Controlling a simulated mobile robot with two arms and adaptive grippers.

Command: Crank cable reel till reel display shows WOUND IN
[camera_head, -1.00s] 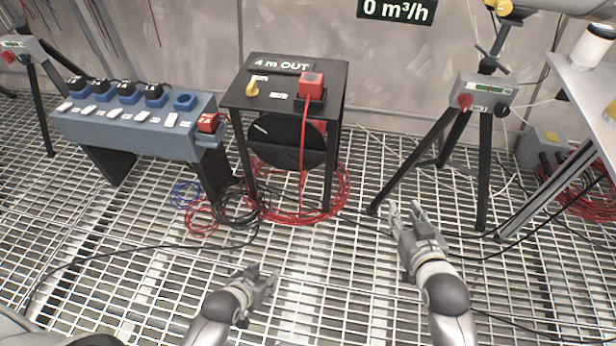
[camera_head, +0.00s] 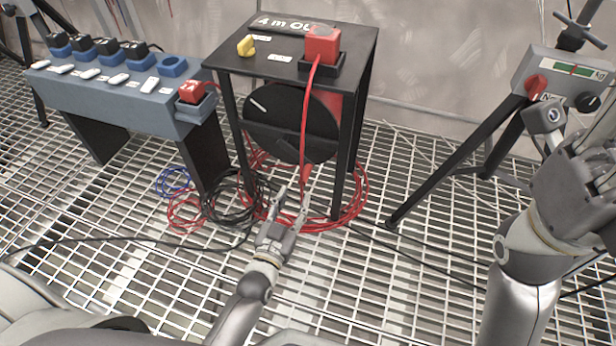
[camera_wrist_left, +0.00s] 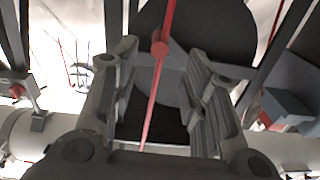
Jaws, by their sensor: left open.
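The cable reel is a black disc (camera_head: 268,122) hung inside a black stand (camera_head: 362,120). The display (camera_head: 285,23) on top reads "4 m OU", its end covered by a red plug (camera_head: 322,44). A red cable (camera_head: 303,115) hangs from the plug in front of the disc to a small red knob-like piece (camera_head: 307,173), which also shows in the left wrist view (camera_wrist_left: 160,44). My left gripper (camera_head: 291,198) is open and empty, just below and in front of that piece. My right gripper (camera_head: 572,140) is large at the right edge; its jaw state is unclear.
A blue socket bench (camera_head: 110,98) with black plugs and a red plug stands left. Red, black and blue cable coils lie on the grating (camera_head: 400,270). A tripod box (camera_head: 565,72) stands right.

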